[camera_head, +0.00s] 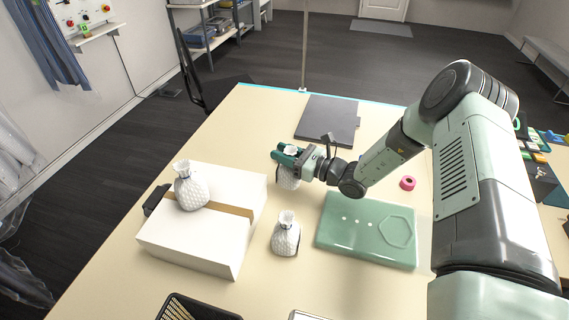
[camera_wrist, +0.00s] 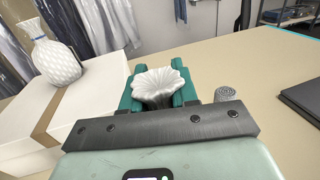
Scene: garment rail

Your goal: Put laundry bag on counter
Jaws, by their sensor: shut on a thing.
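My gripper (camera_head: 288,156) is shut on the neck of a white, quilted laundry bag (camera_head: 288,181). In the wrist view its pale, ruffled top (camera_wrist: 158,82) shows between the green fingertips (camera_wrist: 158,95). Its body hangs below the fingers, over the beige counter (camera_head: 150,277); I cannot tell whether it touches the surface. A second similar white bag (camera_head: 286,239) stands upright on the counter, nearer the front. A third one (camera_head: 190,191) stands on the white box (camera_head: 190,246) at the left; it also shows in the wrist view (camera_wrist: 56,60).
A green tray-like board (camera_head: 340,238) lies right of the second bag. A dark flat slab (camera_head: 328,118) lies behind my gripper. A pink tape roll (camera_head: 408,183) sits to the right. A black basket (camera_head: 196,309) is at the front edge. Bare counter lies behind the white box.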

